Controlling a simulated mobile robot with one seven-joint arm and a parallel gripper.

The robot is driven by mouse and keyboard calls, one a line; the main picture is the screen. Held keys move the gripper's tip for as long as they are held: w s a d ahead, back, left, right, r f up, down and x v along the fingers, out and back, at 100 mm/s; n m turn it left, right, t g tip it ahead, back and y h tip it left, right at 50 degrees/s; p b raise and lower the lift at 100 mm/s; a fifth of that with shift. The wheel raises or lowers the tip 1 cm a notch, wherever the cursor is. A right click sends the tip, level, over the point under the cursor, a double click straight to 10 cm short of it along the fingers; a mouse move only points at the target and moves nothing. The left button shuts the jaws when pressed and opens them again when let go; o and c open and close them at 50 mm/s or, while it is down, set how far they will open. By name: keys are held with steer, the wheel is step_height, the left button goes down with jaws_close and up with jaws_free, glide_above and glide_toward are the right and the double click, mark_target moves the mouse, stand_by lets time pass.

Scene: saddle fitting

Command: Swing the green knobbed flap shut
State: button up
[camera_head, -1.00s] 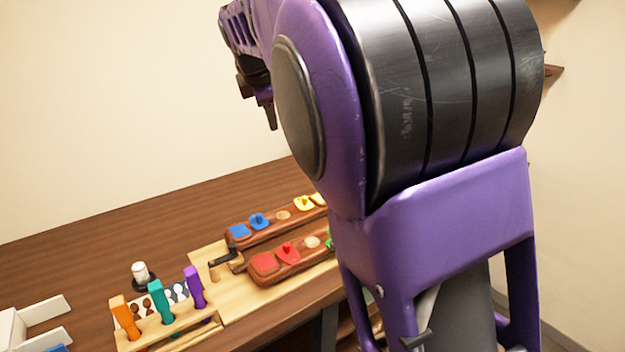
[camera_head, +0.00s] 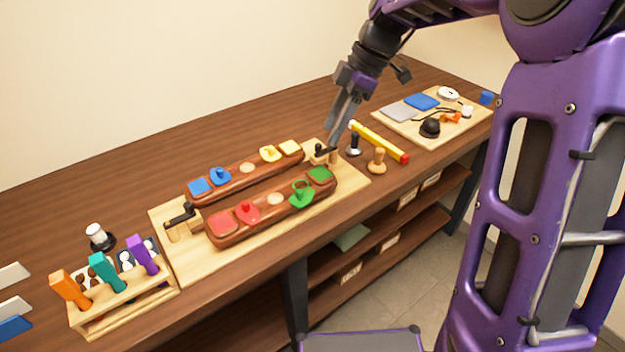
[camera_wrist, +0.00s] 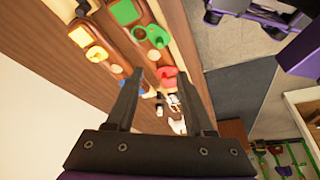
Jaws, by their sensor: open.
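The green knobbed flap (camera_head: 302,197) lies on the front wooden bar, between a pale disc and a green square pad (camera_head: 320,174). It sits apart from the pad and hangs over the bar's front edge. The flap also shows in the wrist view (camera_wrist: 158,38), top centre. My gripper (camera_head: 336,135) hangs above and behind the right end of the board, apart from the flap. In the wrist view, its jaws (camera_wrist: 162,82) are spread with nothing gripped between them.
The front bar (camera_head: 235,236) also bears a red flap; the rear bar (camera_head: 235,186) has blue and yellow flaps. Black-handled clamps stand at both board ends. A tool rack (camera_head: 125,305) is left.

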mark_target(300, 190)
steer(key=x, duration=1.7)
steer(key=shift+f+b, duration=0.2)
steer(key=shift+b, duration=0.2)
jaws_close()
